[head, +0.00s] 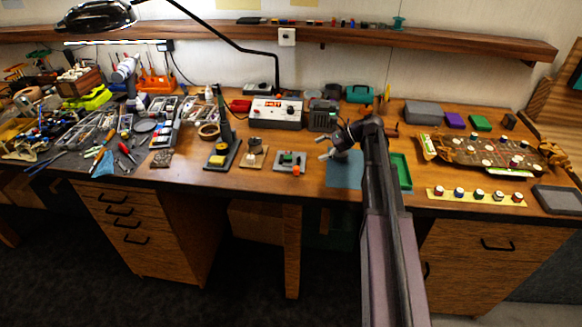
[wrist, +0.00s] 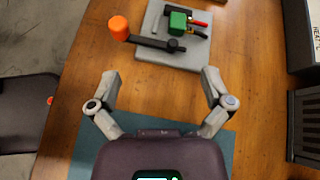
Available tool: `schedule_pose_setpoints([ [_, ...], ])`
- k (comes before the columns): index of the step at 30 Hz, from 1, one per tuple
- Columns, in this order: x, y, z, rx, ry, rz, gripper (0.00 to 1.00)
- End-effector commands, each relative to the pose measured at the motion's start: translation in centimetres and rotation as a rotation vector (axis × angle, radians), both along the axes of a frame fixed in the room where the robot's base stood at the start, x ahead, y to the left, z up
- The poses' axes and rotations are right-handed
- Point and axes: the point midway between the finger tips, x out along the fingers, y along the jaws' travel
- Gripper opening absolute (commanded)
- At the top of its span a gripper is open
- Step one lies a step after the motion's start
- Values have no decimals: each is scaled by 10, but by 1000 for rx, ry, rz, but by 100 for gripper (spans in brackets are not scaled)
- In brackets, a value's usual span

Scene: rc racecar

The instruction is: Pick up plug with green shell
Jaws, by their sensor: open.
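The plug with the green shell (wrist: 178,22) sits on a light grey base plate (wrist: 150,53) in the wrist view, with black and red parts beside it. In the head view the green plug (head: 289,157) is small on its base plate (head: 280,165), to the left of my gripper. My gripper (wrist: 160,85) is open and empty. Its two fingers are spread wide, and the plug lies beyond the fingertips, apart from them. In the head view my gripper (head: 322,146) is above the workbench and points left.
An orange knob (wrist: 119,27) on a dark lever stands at the plate's left corner. A blue mat (head: 344,170) lies below my gripper. A green tray (head: 402,172) is to the right. A white control box (head: 277,112) stands behind. Bare wood lies between the fingers and the plate.

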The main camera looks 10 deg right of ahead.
Motion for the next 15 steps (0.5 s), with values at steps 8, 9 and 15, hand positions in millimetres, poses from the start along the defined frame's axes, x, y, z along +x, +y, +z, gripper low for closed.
schedule_pose_setpoints([
  [8,27,-32,3,161,112,-107,100],
  [9,27,-33,4,168,117,-110,100],
  [15,27,-33,5,173,122,-113,100],
])
